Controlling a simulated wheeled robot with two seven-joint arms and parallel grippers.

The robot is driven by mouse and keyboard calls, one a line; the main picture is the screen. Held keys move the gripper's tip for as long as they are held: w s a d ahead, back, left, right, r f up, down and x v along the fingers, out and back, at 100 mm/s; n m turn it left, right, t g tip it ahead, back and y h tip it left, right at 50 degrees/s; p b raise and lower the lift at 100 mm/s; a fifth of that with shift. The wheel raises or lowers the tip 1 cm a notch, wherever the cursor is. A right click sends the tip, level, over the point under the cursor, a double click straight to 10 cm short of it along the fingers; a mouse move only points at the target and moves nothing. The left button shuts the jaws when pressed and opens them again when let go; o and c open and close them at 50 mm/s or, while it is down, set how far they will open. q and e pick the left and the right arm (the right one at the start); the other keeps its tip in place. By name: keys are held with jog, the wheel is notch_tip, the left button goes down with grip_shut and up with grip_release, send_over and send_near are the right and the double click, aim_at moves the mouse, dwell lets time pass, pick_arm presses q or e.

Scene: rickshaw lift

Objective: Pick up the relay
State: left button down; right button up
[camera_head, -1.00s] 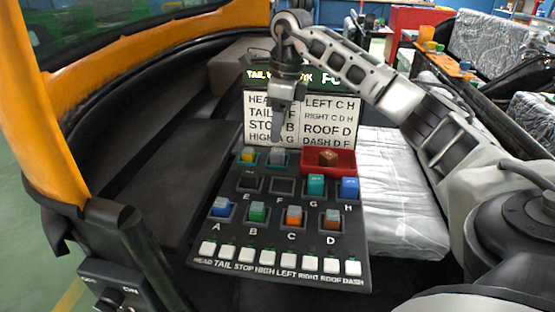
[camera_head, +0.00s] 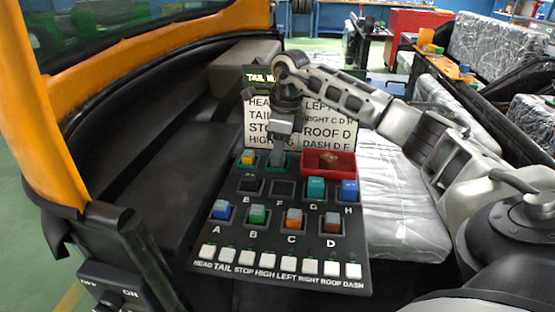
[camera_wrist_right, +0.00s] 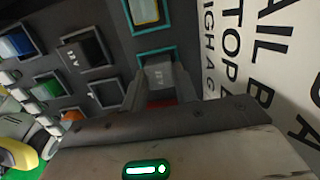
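A grey relay (camera_wrist_right: 160,74) sits in a teal-edged socket on the dark panel (camera_head: 262,222); in the head view my right gripper (camera_head: 277,168) covers it. In the right wrist view the right gripper (camera_wrist_right: 159,92) has one finger on each side of the relay, apart and low at the panel. Whether the fingers touch it is hard to tell. A yellow relay (camera_head: 248,157) sits in the socket to its left. My left gripper is not in view.
A red tray (camera_head: 343,169) with a brown block (camera_head: 328,160) lies right of the gripper. A white label board (camera_head: 325,122) stands close behind. White switches (camera_head: 285,263) line the front.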

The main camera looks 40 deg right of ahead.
jog(key=shift+c, duration=1.1)
jog(key=shift+r, duration=0.15)
